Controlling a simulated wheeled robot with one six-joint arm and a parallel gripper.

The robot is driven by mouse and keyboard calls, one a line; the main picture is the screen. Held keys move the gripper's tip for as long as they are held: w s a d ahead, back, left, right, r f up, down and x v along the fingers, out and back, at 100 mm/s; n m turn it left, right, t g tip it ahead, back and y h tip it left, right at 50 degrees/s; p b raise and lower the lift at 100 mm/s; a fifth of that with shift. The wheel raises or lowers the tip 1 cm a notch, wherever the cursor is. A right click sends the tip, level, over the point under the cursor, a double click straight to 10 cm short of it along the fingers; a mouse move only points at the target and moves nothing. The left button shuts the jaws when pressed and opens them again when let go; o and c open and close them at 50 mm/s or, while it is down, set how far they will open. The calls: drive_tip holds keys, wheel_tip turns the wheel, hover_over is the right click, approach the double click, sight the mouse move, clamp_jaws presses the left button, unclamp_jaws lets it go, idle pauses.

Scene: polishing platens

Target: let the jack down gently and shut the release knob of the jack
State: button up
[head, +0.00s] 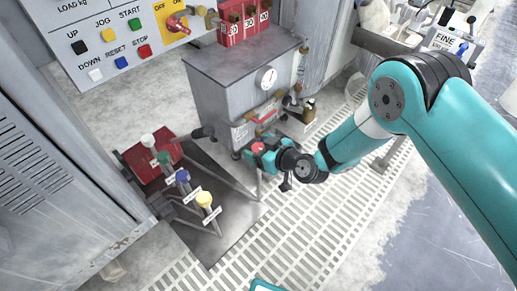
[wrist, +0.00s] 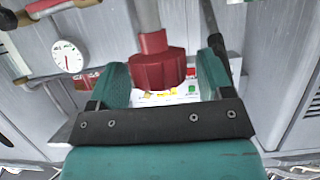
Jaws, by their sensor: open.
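A red ribbed knob (wrist: 158,70) on a grey shaft (wrist: 147,18) stands between my fingers in the wrist view. It looks like the jack's release knob; its setting cannot be told. My gripper (wrist: 165,80) is open around it, with a gap showing on the right side. In the head view my gripper (head: 258,150) reaches low in front of the grey cabinet, with the red knob (head: 258,146) at its fingertips. A thin post drops below it. The jack's lift height cannot be told.
The grey cabinet (head: 225,90) carries a round gauge (head: 266,78) and a red handle (head: 267,118). Levers with white, green, blue and yellow knobs (head: 204,199) stand left, by a red box (head: 140,165). A button panel (head: 120,40) is at upper left. Grating (head: 300,220) lies open in front.

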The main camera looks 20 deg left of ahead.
drive_tip(key=shift+a+f, duration=0.1)
drive_tip(key=shift+a, duration=0.05)
drive_tip(key=c, duration=0.9)
